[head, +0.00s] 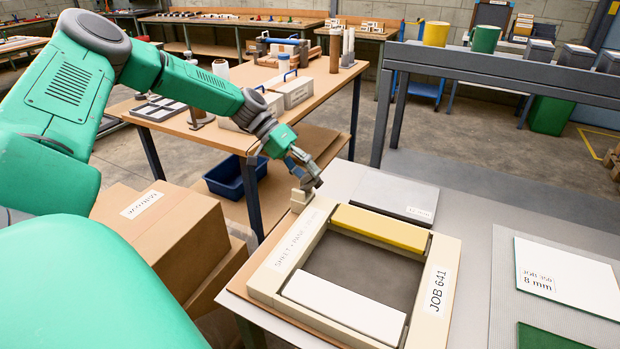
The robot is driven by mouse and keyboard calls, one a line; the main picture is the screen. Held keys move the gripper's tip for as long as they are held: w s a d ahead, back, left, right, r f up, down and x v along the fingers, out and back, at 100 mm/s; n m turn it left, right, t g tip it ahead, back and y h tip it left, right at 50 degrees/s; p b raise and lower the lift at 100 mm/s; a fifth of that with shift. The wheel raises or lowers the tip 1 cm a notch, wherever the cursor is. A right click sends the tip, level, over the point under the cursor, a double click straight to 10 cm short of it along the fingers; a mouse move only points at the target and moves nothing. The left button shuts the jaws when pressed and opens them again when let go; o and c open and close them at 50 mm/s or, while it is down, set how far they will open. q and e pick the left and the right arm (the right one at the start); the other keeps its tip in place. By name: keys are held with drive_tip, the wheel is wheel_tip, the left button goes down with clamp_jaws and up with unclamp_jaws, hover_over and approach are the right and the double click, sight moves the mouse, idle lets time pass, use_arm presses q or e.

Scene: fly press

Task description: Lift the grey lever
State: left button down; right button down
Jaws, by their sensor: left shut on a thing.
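My left arm reaches in from the left, and my left gripper (306,178) is at the far left corner of a cream frame (300,240) on the grey table. The gripper is shut on what appears to be the grey lever, which the fingers mostly hide. A small pale block (300,200) shows just under the fingers, at the frame's corner. My right gripper is not in view.
The frame holds a yellow bar (380,227) and a white bar (343,307). A grey plate (396,194) lies behind it, and a white board (570,278) lies to the right. Cardboard boxes (165,225) stand at left. A wooden bench (225,132) with blue-handled items stands behind.

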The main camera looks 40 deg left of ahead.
use_arm(q)
drive_tip(key=shift+a+r, duration=0.1)
drive_tip(key=shift+a, duration=0.05)
drive_tip(key=c, duration=1)
unclamp_jaws()
drive_tip(key=shift+a, duration=0.15)
drive_tip(key=shift+a, duration=0.15)
drive_tip(key=v, duration=1.1)
drive_tip(key=shift+s+a+r, duration=0.1)
drive_tip(key=shift+s+a, duration=0.05)
drive_tip(key=shift+a, duration=0.25)
